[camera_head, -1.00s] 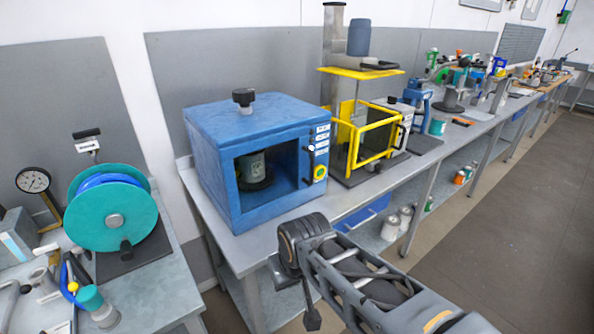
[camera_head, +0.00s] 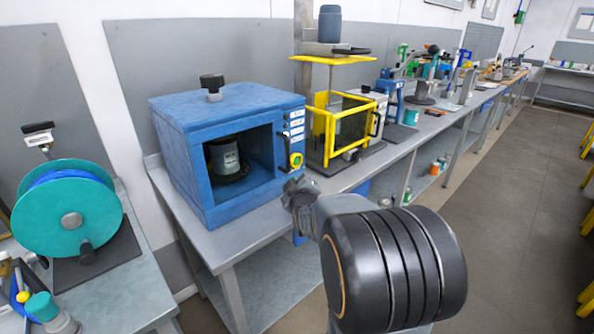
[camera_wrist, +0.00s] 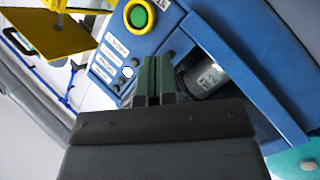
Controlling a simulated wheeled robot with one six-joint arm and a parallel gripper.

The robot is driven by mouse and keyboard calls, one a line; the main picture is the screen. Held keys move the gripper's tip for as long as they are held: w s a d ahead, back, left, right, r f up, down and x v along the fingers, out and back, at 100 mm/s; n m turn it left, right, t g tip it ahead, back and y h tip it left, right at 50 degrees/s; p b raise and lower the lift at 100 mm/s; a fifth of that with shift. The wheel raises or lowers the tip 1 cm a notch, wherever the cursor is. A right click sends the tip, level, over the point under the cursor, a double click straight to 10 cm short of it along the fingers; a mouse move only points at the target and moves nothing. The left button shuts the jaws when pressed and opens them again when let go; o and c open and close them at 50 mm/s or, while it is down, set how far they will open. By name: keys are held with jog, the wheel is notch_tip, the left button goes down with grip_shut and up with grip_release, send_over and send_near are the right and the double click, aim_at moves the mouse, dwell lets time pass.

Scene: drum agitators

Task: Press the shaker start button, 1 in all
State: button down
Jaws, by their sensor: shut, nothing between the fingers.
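The blue shaker box (camera_head: 215,150) stands on the bench with its front opening showing a grey can (camera_head: 224,156) inside. Its start button (camera_head: 296,160) is green in a yellow surround, on the right of the front face under several white labels. In the wrist view the button (camera_wrist: 138,16) is at the top, beyond the fingertips, and the can (camera_wrist: 207,80) is at right. My gripper (camera_wrist: 155,75) is shut and empty, pointing at the control panel, apart from the button in the picture. I cannot tell its distance from the panel.
A yellow-framed machine (camera_head: 340,130) stands just right of the shaker. A teal reel (camera_head: 70,220) is on the left bench. The bench top (camera_head: 225,238) in front of the shaker is bare. The floor (camera_head: 490,220) at right is open.

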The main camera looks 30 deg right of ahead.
aim_at(296, 160)
jog(key=s+d+n+t+h+b, duration=0.1)
jog(key=d+n+t+h+b, duration=0.1)
jog(key=d, duration=0.7)
jog(key=n+t+h, duration=0.1)
jog(key=t+h, duration=0.1)
jog(key=h, duration=0.1)
jog(key=shift+s+d+t+h, duration=0.25)
jog(key=shift+d+t+h, duration=0.05)
jog(key=shift+w, duration=0.1)
jog(key=w+a, duration=0.1)
jog(key=w, duration=0.7)
jog(key=shift+w+a+p, duration=0.25)
jog(key=shift+a+p, duration=0.05)
